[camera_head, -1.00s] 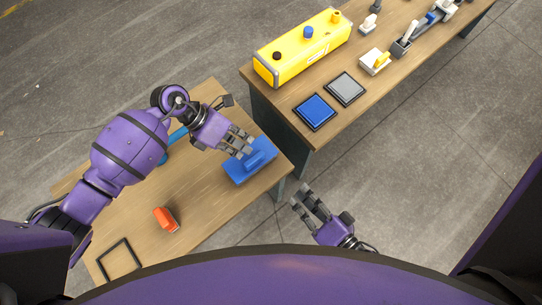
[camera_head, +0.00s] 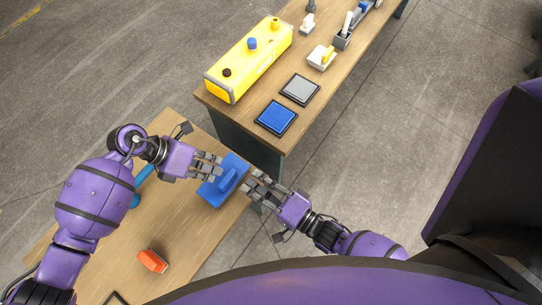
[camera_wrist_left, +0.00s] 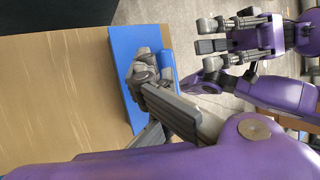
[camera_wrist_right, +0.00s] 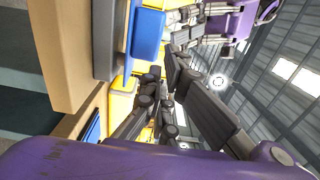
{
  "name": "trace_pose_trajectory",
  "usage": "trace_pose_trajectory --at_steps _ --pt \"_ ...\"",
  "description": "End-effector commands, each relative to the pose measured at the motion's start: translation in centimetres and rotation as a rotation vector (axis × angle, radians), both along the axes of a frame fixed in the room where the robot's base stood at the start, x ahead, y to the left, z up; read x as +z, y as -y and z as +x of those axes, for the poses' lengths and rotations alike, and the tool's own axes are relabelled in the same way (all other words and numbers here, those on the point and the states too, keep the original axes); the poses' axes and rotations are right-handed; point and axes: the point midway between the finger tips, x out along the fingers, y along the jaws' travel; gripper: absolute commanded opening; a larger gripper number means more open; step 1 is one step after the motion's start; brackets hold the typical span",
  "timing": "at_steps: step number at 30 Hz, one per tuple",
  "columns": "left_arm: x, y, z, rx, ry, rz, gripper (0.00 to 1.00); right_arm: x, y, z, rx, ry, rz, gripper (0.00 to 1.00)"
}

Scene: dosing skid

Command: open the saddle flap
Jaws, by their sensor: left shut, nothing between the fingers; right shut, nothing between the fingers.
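A blue plate with a raised blue block (camera_head: 227,181) lies at the right corner of the small wooden table; it looks like the saddle flap, though no hinge can be made out. It also shows in the left wrist view (camera_wrist_left: 124,45), partly behind the fingers, and in the right wrist view (camera_wrist_right: 147,36). My left gripper (camera_head: 215,166) is shut and empty at its upper left edge; whether it touches cannot be told. My right gripper (camera_head: 254,188) is shut and empty just right of the plate, by the table edge. The block lies between both grippers.
An orange piece (camera_head: 153,261) and a light-blue handle-like piece (camera_head: 144,181) are on the small table (camera_head: 190,222). The bench behind holds a yellow box (camera_head: 250,62), a blue pad (camera_head: 276,117), a grey pad (camera_head: 300,89) and several fittings. Bare floor lies right.

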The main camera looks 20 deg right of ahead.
Motion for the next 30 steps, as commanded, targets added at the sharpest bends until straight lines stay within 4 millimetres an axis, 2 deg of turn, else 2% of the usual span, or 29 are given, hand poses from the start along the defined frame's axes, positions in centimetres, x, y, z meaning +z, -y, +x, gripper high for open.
trace_pose_trajectory --at_steps 3,9,30 --pt "0.0 0.0 0.0 0.000 0.000 0.000 0.00 0.0 -1.1 1.6 -0.001 0.001 0.001 0.00" --pt "0.0 0.0 0.0 0.000 0.000 0.000 0.00 0.0 -2.0 2.7 0.000 0.000 0.000 0.00" --pt "0.0 0.0 0.0 0.000 0.000 0.000 0.00 0.6 -2.7 3.7 0.000 0.000 -0.001 0.00"
